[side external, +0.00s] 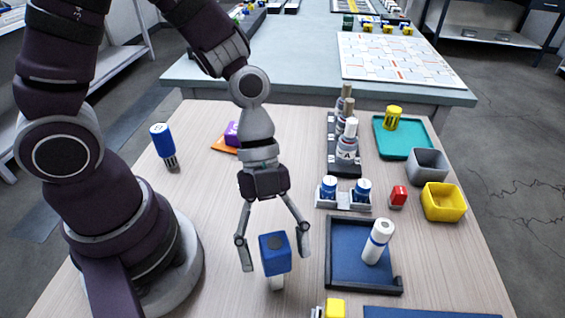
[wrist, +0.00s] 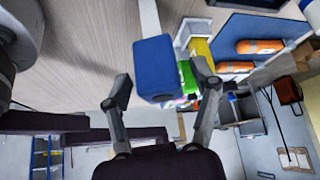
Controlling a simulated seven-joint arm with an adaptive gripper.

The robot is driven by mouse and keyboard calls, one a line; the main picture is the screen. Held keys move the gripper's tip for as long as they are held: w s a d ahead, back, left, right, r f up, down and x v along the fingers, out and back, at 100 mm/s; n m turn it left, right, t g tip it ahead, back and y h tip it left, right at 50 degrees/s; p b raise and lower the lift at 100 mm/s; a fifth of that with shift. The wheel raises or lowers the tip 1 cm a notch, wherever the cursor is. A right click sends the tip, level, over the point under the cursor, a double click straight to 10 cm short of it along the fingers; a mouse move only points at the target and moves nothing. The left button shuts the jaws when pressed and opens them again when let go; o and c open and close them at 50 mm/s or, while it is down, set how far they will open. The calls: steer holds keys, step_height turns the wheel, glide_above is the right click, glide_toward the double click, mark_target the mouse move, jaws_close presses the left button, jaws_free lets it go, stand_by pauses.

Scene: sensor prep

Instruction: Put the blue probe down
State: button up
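A blue probe with a blocky blue head (side external: 275,254) and a short white stem is at the front middle of the wooden table. It looks upright, with its stem at the tabletop. Its blue head also shows in the wrist view (wrist: 155,68), with the white stem running up behind it. My gripper (side external: 273,252) is open, its fingers spread on both sides of the head. In the wrist view my gripper (wrist: 162,85) shows a gap between each finger and the head. Another blue-topped item (side external: 160,140) with a grey stem stands at the left.
A dark blue tray (side external: 342,285) holding a white cylinder (side external: 377,241) is right of the probe. A small rack (side external: 343,204) with blue-capped vials, a red item (side external: 398,196), grey and yellow bins (side external: 443,203) and a teal tray (side external: 415,150) stand behind. A yellow block (side external: 335,308) sits at the front edge.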

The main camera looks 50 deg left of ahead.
steer(key=w+a+r+n+t+y, duration=0.1)
steer(key=a+r+n+t+y, duration=0.2)
steer(key=a+r+n, duration=0.3)
steer(key=w+a+r+n+t+y, duration=0.1)
steer(key=a+r+n+t+y, duration=0.2)
steer(key=n, duration=1.3)
steer(key=a+r+t, duration=0.2)
steer(key=a+r, duration=0.1)
steer(key=a, duration=0.2)
steer(key=shift+w+r, duration=0.2)
steer(key=shift+r, duration=0.15)
